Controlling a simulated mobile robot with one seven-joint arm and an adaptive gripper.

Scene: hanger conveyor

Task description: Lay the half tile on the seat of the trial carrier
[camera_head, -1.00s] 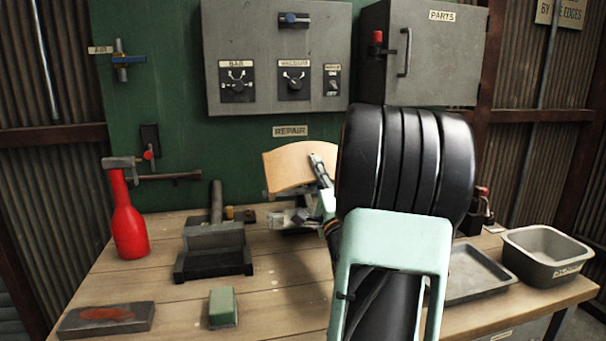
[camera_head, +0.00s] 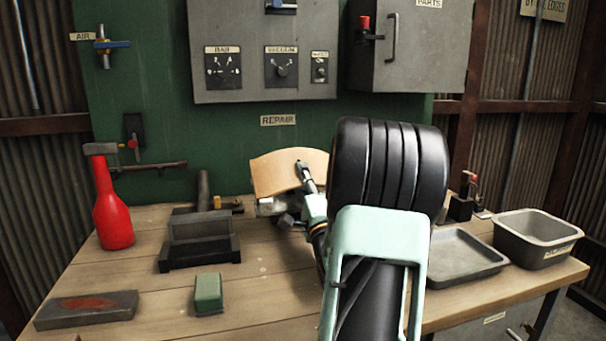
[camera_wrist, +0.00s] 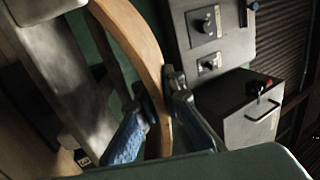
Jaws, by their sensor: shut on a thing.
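The half tile is a thin, curved, tan piece (camera_head: 280,175), held up above the back of the bench in the head view. In the wrist view it is a curved tan strip (camera_wrist: 148,45) running down between my fingers. My gripper (camera_wrist: 162,105) is shut on it, one finger on each side; in the head view the gripper (camera_head: 304,176) is partly hidden by my arm. A dark grey stand with a block and an upright post (camera_head: 200,232) is left of the tile and may be the trial carrier. The tile looks apart from it.
A shallow tray (camera_head: 462,266) and a grey bin (camera_head: 530,245) stand right. Metal pieces (camera_head: 275,205) below the tile are partly hidden.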

